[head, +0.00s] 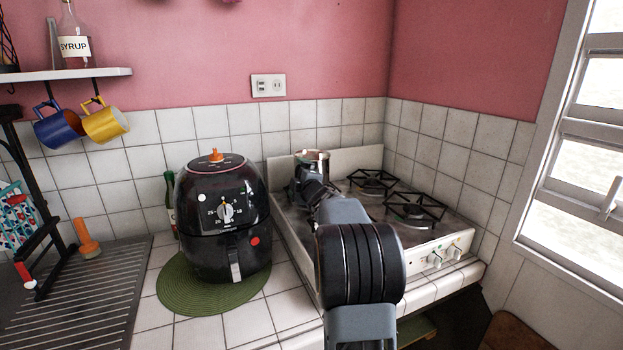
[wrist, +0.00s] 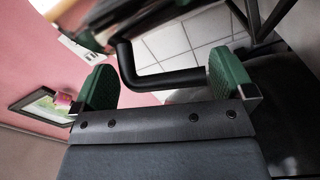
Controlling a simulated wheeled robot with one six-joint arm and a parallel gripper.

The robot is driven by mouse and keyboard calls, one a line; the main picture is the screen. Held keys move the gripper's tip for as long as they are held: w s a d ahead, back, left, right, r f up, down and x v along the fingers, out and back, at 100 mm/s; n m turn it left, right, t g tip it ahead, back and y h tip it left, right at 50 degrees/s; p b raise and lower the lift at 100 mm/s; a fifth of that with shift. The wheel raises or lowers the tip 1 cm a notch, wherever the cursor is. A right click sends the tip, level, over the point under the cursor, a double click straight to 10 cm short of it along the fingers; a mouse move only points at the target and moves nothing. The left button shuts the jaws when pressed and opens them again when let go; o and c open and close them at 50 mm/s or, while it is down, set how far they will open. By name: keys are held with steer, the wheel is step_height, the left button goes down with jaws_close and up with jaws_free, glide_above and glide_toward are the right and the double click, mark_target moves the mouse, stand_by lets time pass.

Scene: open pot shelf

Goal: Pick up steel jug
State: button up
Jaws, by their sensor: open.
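The steel jug (head: 313,156) stands on the stove at the back left burner area, mostly hidden behind my gripper (head: 303,172) in the head view. Only its shiny upper part shows there. In the wrist view, my gripper (wrist: 164,84) is open, with one green fingertip on each side. A black handle (wrist: 165,78) lies between the fingertips and looks to be the jug's. A blurred, shiny surface (wrist: 150,14) beyond it appears to be the jug's body. I cannot tell whether either finger touches the handle.
The white stove (head: 440,240) has black grates (head: 415,207) to the right of my arm. A black air fryer (head: 222,215) stands on a green mat (head: 178,297) close on the left. A tiled wall (head: 340,118) is behind. A dark bottle (head: 170,200) stands beside the fryer.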

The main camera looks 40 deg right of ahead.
steer(key=shift+c, duration=0.5)
steer(key=c, duration=1.2)
steer(key=shift+r, duration=0.2)
steer(key=shift+c, duration=0.4)
steer(key=shift+r, duration=0.1)
